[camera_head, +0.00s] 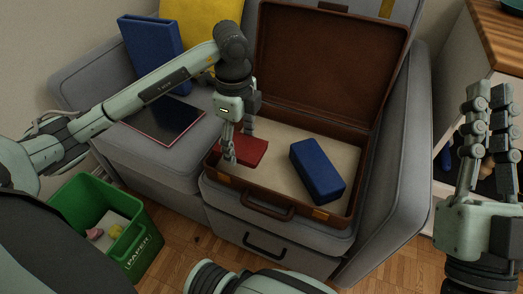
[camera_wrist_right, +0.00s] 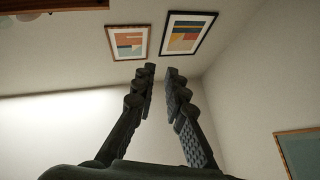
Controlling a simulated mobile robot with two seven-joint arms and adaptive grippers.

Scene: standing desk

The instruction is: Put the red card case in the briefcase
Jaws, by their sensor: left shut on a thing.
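The open brown briefcase (camera_head: 251,187) stands on the grey sofa with its lid leaning back. My left gripper (camera_head: 238,156) reaches down into its left side and is shut on the red card case (camera_head: 252,150). The card case is inside the briefcase outline, near the left wall; I cannot tell whether it touches the bottom. A blue box (camera_head: 317,170) lies in the right part of the briefcase. My right gripper (camera_head: 490,92) is raised at the right edge, fingers up, apart and empty; its fingers also show in the right wrist view (camera_wrist_right: 161,75).
A dark flat tablet-like thing (camera_head: 165,119) lies on the left seat. A blue binder (camera_head: 150,50) and yellow cushion (camera_head: 202,25) stand behind. A green paper bin (camera_head: 139,252) is on the floor at left. A wooden-topped cabinet (camera_head: 503,38) is at right.

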